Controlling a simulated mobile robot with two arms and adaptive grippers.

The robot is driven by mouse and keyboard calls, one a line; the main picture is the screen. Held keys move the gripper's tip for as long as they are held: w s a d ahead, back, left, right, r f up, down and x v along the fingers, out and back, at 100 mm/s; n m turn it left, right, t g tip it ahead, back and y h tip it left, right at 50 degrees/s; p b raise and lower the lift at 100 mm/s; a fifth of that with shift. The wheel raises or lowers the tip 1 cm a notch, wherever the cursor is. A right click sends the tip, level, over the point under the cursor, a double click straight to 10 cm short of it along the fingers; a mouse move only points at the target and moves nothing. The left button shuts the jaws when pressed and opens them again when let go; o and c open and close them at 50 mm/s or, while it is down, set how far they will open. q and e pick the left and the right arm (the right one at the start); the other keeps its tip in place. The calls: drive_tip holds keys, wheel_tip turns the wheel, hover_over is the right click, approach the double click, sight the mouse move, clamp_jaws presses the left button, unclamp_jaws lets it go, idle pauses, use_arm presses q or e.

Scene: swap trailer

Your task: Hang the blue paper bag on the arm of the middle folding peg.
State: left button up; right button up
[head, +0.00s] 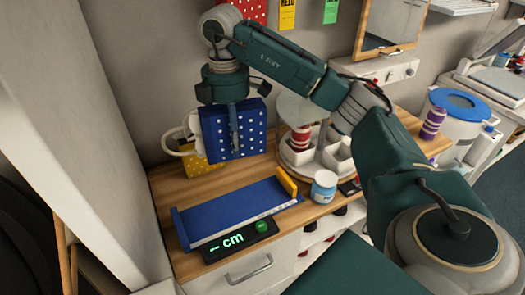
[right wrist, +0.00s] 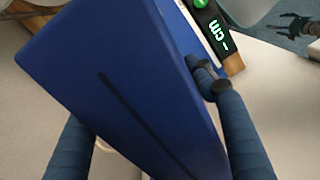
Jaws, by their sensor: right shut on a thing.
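The blue paper bag (head: 215,141) with white dots hangs in the air over the back left of the wooden counter. My right gripper (head: 234,120) is shut on it from above. In the right wrist view the bag (right wrist: 125,85) fills the space between the two fingers (right wrist: 155,140). A white loop, perhaps a handle, shows left of the bag, but I cannot tell whose it is. I cannot make out the middle folding peg; the bag and arm cover part of the wall. A small dark shape like my left gripper (right wrist: 290,28) shows at the wrist view's upper right.
A yellow dotted bag (head: 196,170) is partly behind the blue one. A red dotted panel or bag (head: 243,10) is higher on the wall. A blue measuring tray (head: 230,214), a "cm" display (head: 233,240), a white jar (head: 324,186) and a divided carousel (head: 297,158) stand on the counter.

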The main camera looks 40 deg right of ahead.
wheel_tip(320, 180, down, 16)
drive_tip(key=shift+r+p, duration=0.1)
drive_tip(key=shift+p, duration=1.1)
wheel_tip(320, 180, down, 3)
drive_tip(key=shift+f+p, duration=0.1)
drive_tip(key=shift+p, duration=0.6)
drive_tip(key=shift+f, duration=0.25)
drive_tip(key=shift+f, duration=0.1)
drive_tip(key=shift+f, duration=0.15)
drive_tip(key=o, duration=1.4)
